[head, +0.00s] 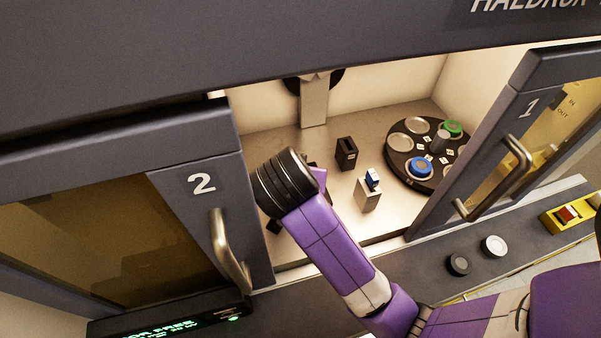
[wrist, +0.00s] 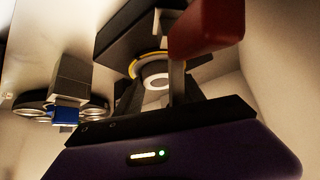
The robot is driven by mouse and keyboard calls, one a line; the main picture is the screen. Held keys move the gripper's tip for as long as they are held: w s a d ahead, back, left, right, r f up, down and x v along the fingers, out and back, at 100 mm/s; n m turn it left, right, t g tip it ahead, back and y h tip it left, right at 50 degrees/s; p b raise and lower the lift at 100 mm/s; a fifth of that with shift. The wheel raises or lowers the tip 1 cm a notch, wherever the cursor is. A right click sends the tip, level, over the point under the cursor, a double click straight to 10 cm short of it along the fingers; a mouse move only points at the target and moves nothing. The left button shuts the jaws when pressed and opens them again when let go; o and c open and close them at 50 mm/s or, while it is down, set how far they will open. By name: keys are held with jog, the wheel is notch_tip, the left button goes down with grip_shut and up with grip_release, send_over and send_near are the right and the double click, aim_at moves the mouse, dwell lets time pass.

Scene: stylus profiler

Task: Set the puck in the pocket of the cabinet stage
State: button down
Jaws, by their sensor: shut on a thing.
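My gripper (wrist: 158,88) is shut on the puck (wrist: 155,70), which shows a yellow ring and a pale round end between the dark fingers in the wrist view. A dark slab (wrist: 122,35), which looks like part of the cabinet stage, lies right beyond the puck. I cannot tell whether the puck touches it or sits in its pocket; the pocket is not visible. In the head view my arm reaches into the cabinet opening, and its wrist hides the gripper and puck.
A black carousel (head: 411,126) holds a green puck (head: 453,128) and a blue puck (head: 420,167). A black block (head: 346,153) and a grey block (head: 367,194) with a blue top stand nearby. A red block (wrist: 206,30) is close beside my fingers. Doors 2 (head: 200,184) and 1 (head: 530,105) flank the opening.

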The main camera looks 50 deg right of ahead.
jog(key=shift+s+f, duration=0.25)
dwell(0.3)
jog(key=c, duration=2.2)
grip_release()
jog(key=shift+d+r+p, duration=0.1)
jog(key=shift+r+p, duration=0.8)
jog(key=c, duration=2.2)
grip_release()
jog(key=c, duration=1.4)
grip_release()
jog(key=shift+w, duration=0.1)
grip_shut()
jog(key=shift+r, duration=0.2)
jog(key=shift+r+p, duration=0.55)
jog(key=shift+r, duration=0.05)
jog(key=shift+p, duration=0.4)
